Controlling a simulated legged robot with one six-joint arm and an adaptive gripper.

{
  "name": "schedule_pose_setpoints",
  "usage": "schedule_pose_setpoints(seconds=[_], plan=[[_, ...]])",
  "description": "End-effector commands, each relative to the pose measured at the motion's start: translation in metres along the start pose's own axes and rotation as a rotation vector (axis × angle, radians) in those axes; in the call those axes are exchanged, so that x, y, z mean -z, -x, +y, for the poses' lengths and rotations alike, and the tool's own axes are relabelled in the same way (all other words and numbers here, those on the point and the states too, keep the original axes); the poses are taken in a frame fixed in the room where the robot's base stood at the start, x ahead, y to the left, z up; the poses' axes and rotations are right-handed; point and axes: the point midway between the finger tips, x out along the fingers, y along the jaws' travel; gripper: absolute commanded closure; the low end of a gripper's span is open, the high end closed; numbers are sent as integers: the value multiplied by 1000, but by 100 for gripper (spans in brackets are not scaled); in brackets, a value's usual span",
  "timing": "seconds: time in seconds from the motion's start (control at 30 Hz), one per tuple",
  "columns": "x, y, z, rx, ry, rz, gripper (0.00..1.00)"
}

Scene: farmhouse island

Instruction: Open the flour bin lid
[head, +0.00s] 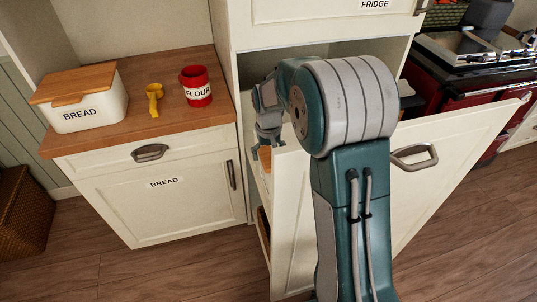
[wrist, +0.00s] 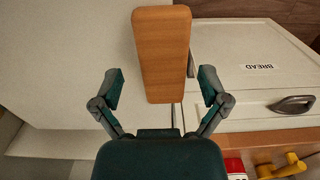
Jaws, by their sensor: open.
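A red canister labelled FLOUR (head: 196,88) stands upright on the wooden counter at upper left. Its red top has a raised part, and its lower edge also shows in the wrist view (wrist: 234,167). My gripper (head: 263,150) is inside the open cabinet, right of and lower than the canister. In the wrist view my gripper (wrist: 160,78) is open, with its fingers spread apart. A brown wooden block or lid (wrist: 161,50) reaches between the fingers, with gaps on both sides. I cannot tell whether it is part of a bin.
The cabinet door (head: 440,165) stands open at right, beside my arm. A white BREAD bin (head: 88,114) with a wooden lid and a yellow scoop (head: 154,98) are on the counter (head: 190,127). A drawer and BREAD cupboard (head: 165,205) are below.

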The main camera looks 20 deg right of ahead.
Motion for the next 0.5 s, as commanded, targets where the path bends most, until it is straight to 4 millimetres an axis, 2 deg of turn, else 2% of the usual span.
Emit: schedule_pose_setpoints(seconds=[0.3, 0.33, 0.37, 0.4, 0.47, 0.5], plan=[[0, -5, 0, 0, 1, 0, 6], [0, -5, 0, 0, 1, 0, 10], [0, -5, 0, 0, 1, 0, 24], [0, -5, 0, 0, 1, 0, 41], [0, -5, 0, 0, 1, 0, 68], [0, -5, 0, 0, 1, 0, 86]])
